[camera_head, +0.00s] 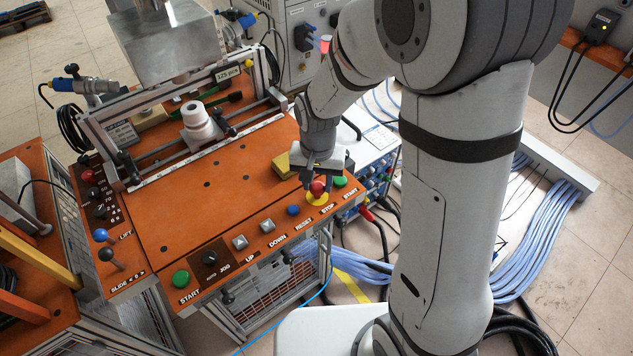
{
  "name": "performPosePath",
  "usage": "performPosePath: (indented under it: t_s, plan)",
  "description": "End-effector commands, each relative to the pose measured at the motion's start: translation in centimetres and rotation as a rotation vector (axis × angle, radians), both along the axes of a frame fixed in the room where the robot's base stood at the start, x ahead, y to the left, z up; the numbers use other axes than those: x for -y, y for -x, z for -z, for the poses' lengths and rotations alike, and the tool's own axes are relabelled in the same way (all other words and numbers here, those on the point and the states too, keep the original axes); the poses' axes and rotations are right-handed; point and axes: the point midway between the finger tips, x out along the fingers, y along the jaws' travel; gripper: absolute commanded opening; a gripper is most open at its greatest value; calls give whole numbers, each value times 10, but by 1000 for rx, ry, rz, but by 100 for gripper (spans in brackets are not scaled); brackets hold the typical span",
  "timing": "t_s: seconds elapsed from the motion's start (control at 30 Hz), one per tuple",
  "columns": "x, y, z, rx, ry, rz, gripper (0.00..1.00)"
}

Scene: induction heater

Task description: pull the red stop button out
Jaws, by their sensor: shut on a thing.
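The red stop button (317,188) sits on a yellow base (317,199) near the right front corner of the orange panel, by the STOP label. My gripper (312,180) points down at the button from above, its fingers at the red cap. It is shut on the red button. The fingers partly hide the cap's back side, and I cannot tell how far out the button stands.
A green start button (340,182) is close on the right, and a blue reset button (293,210) is on the left. A yellow block (282,165) lies just behind. A white cylindrical part (196,120) stands further back. The middle of the orange table (190,215) is clear.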

Motion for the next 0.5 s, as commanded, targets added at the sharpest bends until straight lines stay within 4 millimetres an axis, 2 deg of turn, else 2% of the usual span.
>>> performPosePath:
  t_s: [0.2, 0.23, 0.5]
  plan:
    - [0, -1, -4, 3, 0, 0, 0]
    - [-1, -1, -4, 3, -1, 0, 36]
    - [-1, -1, -3, 2, -1, -1, 56]
